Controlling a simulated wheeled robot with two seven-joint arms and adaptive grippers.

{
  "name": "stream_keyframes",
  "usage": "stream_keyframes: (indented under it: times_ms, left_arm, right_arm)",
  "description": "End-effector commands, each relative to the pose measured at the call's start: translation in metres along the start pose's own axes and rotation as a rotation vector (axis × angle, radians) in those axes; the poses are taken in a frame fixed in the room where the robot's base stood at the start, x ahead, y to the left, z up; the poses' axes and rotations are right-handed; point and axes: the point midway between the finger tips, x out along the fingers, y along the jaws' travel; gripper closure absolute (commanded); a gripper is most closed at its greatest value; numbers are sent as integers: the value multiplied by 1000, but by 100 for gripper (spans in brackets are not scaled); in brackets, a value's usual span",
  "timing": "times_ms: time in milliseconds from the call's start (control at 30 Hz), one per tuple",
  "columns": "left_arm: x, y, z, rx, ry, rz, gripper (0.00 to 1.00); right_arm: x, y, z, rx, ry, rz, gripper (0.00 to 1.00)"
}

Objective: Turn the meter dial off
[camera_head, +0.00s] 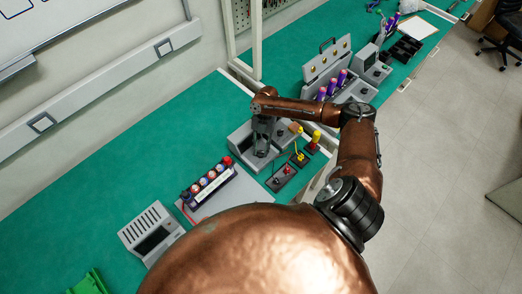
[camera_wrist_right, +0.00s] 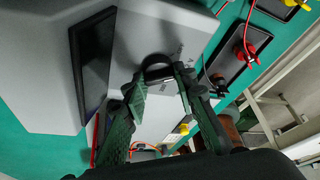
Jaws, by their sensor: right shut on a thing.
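The grey meter (camera_head: 240,138) stands on the green bench, under my right gripper (camera_head: 262,150). In the right wrist view the meter's pale body (camera_wrist_right: 45,70) fills the upper left, with a dark screen (camera_wrist_right: 92,62). The black round dial (camera_wrist_right: 157,68) sits on its face. My right gripper (camera_wrist_right: 160,80) has its fingers on either side of the dial and is shut on it. The dial's pointer setting cannot be read, and the gripper hides the dial in the head view. My left gripper is not in view.
Black trays with a red plug (camera_head: 283,171) and yellow plugs (camera_head: 316,136) lie beside the meter. A rack of red-capped cylinders (camera_head: 209,182) and another grey device (camera_head: 150,234) are nearer. Grey cases with purple cylinders (camera_head: 332,85) stand farther along. The left bench is mostly clear.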

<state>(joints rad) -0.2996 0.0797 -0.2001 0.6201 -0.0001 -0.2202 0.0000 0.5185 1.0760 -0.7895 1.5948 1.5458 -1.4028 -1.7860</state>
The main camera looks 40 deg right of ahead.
Motion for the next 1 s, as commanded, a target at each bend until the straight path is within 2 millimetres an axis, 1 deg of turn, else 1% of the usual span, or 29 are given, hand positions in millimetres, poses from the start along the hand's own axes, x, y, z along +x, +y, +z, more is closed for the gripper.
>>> stream_keyframes:
  times_ms: [200,500,700,1000]
  left_arm:
    - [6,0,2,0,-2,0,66]
    - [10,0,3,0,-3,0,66]
    - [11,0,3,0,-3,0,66]
    - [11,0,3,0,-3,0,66]
  right_arm:
    - [1,2,1,-179,-2,-74,98]
    - [1,2,0,-362,-3,-151,98]
    - [0,3,0,-429,-3,-178,98]
    - [0,3,0,-460,-3,-191,98]
